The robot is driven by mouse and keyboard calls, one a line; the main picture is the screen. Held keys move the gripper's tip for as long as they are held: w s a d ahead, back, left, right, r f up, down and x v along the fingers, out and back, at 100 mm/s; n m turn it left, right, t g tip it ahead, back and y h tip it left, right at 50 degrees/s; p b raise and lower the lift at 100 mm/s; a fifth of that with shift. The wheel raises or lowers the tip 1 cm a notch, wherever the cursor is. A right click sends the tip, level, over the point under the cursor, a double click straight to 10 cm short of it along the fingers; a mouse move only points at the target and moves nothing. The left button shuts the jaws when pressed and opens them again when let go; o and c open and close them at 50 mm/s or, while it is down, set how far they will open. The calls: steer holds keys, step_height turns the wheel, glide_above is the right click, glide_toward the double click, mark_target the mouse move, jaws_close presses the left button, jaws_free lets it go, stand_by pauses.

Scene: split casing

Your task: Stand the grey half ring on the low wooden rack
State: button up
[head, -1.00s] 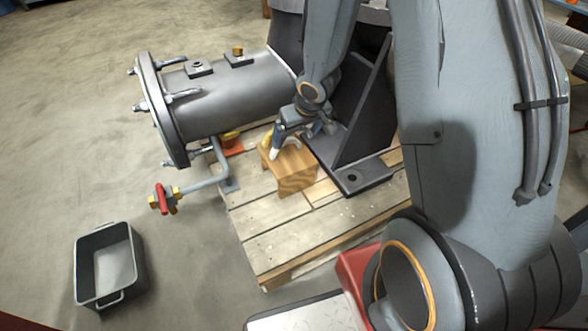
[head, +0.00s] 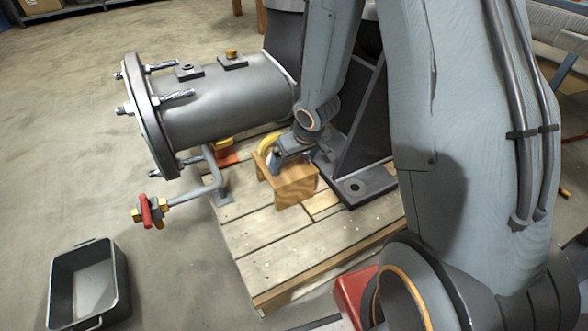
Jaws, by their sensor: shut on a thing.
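The low wooden rack (head: 292,188) is a small light-brown stand on the pallet, beside the dark foot of the machine. My gripper (head: 275,163) is over its top at the back left, pointing down and left. It is shut on a small part, which I take to be the grey half ring; my fingers mostly hide it. A curved yellow and pale piece (head: 266,147) shows just behind my gripper at the rack's back edge. I cannot tell whether it is part of the held thing or a separate one, nor whether the held part touches the rack.
A grey flanged cylinder (head: 220,100) with protruding studs lies left of the rack. A bent pipe with a red-handled valve (head: 147,211) sticks out below it. An upright dark bracket (head: 362,150) stands close on the right. The pallet's front (head: 275,245) is clear. A grey bin (head: 60,270) is on the floor.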

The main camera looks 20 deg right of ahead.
step_height(320, 180, down, 2)
steer(key=shift+f+b, duration=0.15)
steer(key=shift+b, duration=0.5)
steer(key=o, duration=0.7)
steer(key=p+v, duration=0.9)
steer(key=v, duration=0.3)
steer(key=shift+w, duration=0.1)
